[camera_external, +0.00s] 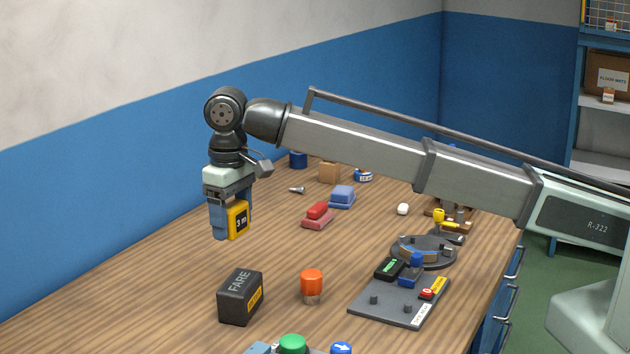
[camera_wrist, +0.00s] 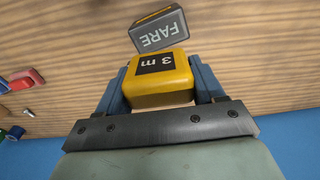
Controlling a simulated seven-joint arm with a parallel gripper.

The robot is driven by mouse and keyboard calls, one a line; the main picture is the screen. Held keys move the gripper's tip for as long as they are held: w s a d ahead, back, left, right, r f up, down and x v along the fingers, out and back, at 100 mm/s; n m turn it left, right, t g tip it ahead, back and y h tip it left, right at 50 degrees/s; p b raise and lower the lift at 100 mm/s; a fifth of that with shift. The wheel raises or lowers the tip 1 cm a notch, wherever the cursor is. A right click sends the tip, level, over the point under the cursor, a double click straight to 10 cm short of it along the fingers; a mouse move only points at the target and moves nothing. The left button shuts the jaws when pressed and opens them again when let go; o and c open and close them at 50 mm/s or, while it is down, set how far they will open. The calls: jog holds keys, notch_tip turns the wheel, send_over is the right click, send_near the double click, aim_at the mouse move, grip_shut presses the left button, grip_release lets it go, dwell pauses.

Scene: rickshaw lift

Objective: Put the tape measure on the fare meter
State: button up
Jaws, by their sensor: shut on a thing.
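The tape measure (camera_external: 237,219) is a yellow block with a black "3 m" label. My gripper (camera_external: 230,222) is shut on it and holds it in the air above the table, behind and higher than the fare meter. The fare meter (camera_external: 240,297) is a dark box marked "FARE" with a yellow label on its side, standing on the wooden table. In the wrist view the tape measure (camera_wrist: 160,82) sits between the two blue fingers (camera_wrist: 160,90). The fare meter (camera_wrist: 160,32) shows just beyond it, partly hidden by the tape measure. Its top looks bare where visible.
An orange-capped cylinder (camera_external: 311,286) stands right of the fare meter. A grey plate with parts (camera_external: 385,310) lies further right. A green button (camera_external: 292,344) is at the front edge. Red and blue blocks (camera_external: 318,213) lie behind. The table left of the fare meter is clear.

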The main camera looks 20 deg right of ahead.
aim_at(237, 281)
notch_tip(237, 281, down, 10)
jog(key=shift+r, duration=0.15)
dwell(0.4)
jog(key=o, duration=1.1)
notch_tip(237, 281, up, 12)
jog(key=shift+r, duration=0.1)
dwell(0.4)
